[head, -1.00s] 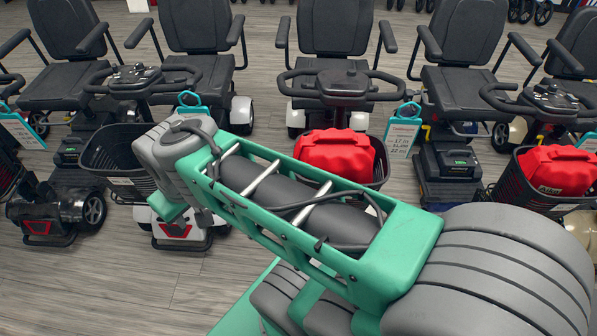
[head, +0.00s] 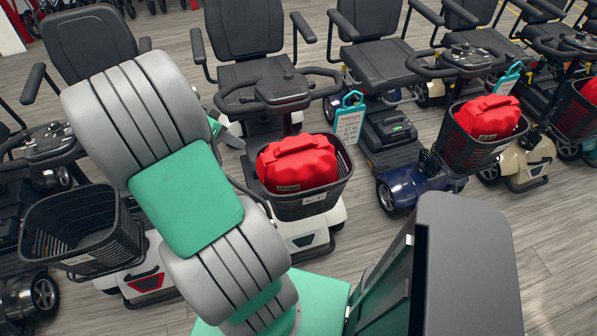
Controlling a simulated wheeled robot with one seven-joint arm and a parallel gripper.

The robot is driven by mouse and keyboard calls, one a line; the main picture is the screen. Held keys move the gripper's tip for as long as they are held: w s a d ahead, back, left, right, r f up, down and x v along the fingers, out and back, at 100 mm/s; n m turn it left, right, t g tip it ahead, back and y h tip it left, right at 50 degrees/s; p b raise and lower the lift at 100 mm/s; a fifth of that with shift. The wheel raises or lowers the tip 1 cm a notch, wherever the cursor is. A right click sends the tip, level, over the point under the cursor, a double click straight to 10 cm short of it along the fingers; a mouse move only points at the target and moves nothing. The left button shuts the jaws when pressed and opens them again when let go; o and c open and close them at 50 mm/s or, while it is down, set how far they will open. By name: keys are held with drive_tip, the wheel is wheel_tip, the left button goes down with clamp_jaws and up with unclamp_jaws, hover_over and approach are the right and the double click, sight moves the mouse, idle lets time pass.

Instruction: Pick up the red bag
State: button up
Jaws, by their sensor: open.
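A red bag (head: 297,163) sits in the black front basket (head: 312,205) of the white scooter in the middle of the head view. A second red bag (head: 490,117) sits in the basket (head: 462,150) of the blue scooter to its right. A third red bag (head: 591,91) is cut off at the right edge. My arm rises in front of the scooters, left of the middle bag.
An empty black basket (head: 75,228) is on the scooter at left. A price tag (head: 349,125) hangs between the middle and blue scooters. Scooters stand close together in a row. Grey wood floor (head: 535,220) is clear at lower right.

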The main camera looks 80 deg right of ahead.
sight(300, 143)
drive_tip(key=s+d+m+g, duration=0.1)
drive_tip(key=s+d+m, duration=0.1)
drive_tip(key=s, duration=0.2)
drive_tip(key=s+d+f+m+g, duration=0.1)
drive_tip(key=s+d+m, duration=0.1)
drive_tip(key=s, duration=0.2)
drive_tip(key=s+d+m+g, duration=0.1)
drive_tip(key=s+d+m, duration=0.1)
drive_tip(key=s+m, duration=0.1)
drive_tip(key=shift+s+d+f+g+y+p, duration=0.35)
drive_tip(key=shift+s+d+f+g+y, duration=0.05)
drive_tip(key=shift+s, duration=0.3)
drive_tip(key=p+x, duration=0.1)
drive_tip(key=x, duration=0.6)
drive_tip(key=shift+w+f+p, duration=0.1)
drive_tip(key=shift+p, duration=0.3)
clamp_jaws()
